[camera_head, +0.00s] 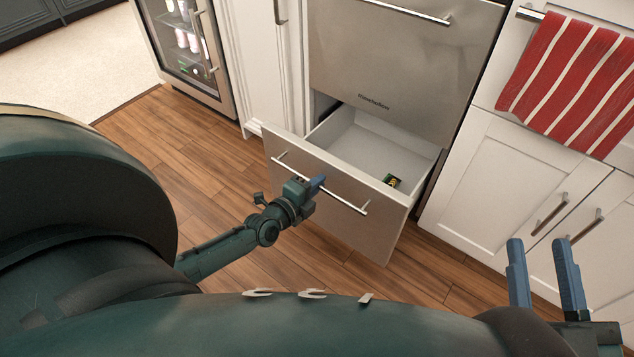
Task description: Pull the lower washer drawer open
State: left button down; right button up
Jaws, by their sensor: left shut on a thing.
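The lower washer drawer (338,222) stands pulled out from the steel washer, and its pale inside shows. A small dark green and yellow item (391,181) lies in it near the right side. A long bar handle (345,199) runs across the drawer's front. My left gripper (314,186) is shut on this handle near its middle; the exact finger contact is partly hidden. My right gripper (545,262) is open and empty at the lower right, in front of the white cabinets. The upper washer drawer (400,70) is shut.
A glass-door drinks fridge (190,45) stands at the upper left. White cabinets (510,185) with handles stand at the right, with a red and white striped towel (570,80) hanging on a bar. Bare wooden floor (200,160) lies left of the drawer.

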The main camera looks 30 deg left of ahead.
pick_arm(q)
jog(key=f+p+v, duration=0.2)
jog(key=p+v, duration=0.3)
jog(key=v, duration=0.5)
jog(key=shift+s+p, duration=0.35)
jog(key=shift+s, duration=0.15)
pick_arm(e)
jog(key=shift+s+d+f+g+h, duration=0.35)
jog(key=shift+d+f+g+h, duration=0.15)
jog(key=shift+h, duration=0.3)
pick_arm(q)
jog(key=shift+a, duration=0.1)
jog(key=c, duration=1.6)
grip_release()
jog(key=shift+c, duration=0.2)
